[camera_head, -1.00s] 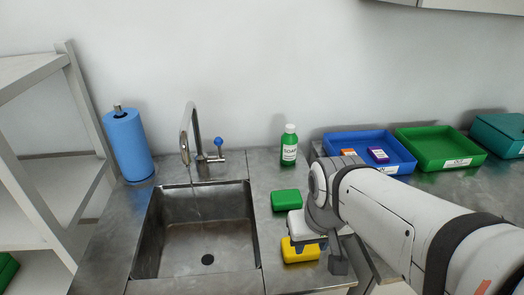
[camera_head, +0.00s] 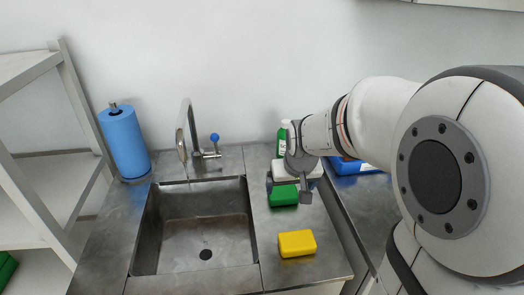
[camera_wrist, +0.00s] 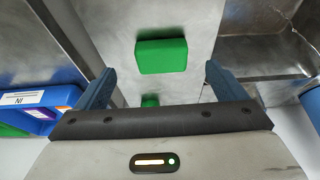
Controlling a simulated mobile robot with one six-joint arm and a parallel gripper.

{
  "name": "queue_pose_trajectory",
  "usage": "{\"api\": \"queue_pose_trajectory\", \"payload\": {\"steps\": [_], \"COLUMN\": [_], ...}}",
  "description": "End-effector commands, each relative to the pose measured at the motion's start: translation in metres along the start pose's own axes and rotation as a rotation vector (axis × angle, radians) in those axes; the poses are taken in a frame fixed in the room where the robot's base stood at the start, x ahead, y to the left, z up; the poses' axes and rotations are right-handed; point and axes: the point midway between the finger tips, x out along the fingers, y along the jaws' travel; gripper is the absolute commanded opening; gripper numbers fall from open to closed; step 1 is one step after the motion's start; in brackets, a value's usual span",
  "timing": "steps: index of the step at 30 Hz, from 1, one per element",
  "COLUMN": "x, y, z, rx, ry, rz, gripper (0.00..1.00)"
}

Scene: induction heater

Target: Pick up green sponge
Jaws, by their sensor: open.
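The green sponge (camera_head: 284,195) lies on the steel counter to the right of the sink, partly covered by my gripper in the head view. In the wrist view the green sponge (camera_wrist: 161,56) lies on bare metal, ahead of the jaws and between their lines. My gripper (camera_head: 291,187) is over the far end of the sponge in the head view. In the wrist view my gripper (camera_wrist: 158,75) has its two blue-grey fingers wide apart, with nothing held. I cannot tell the exact height of the fingers above the sponge.
A yellow sponge (camera_head: 297,243) lies nearer on the counter. A green soap bottle (camera_head: 282,141) stands behind my gripper, partly hidden. The sink (camera_head: 205,225) with its faucet (camera_head: 187,130) is to the left. A blue tray (camera_head: 350,167) is to the right, mostly hidden by my arm.

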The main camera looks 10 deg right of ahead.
Motion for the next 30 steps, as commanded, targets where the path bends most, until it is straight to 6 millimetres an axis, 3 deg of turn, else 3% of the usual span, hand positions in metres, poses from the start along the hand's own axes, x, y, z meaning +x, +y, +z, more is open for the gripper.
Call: {"api": "queue_pose_trajectory", "payload": {"steps": [6,25,30], "x": [0.023,0.092,0.101], "y": [-0.001,-0.001,-0.001], "z": [-0.026,-0.033,-0.033], "rx": [0.0,0.0,0.0], "ry": [0.027,0.027,0.03], "rz": [-0.001,0.0,0.0], "gripper": [1.0,1.0,1.0]}}
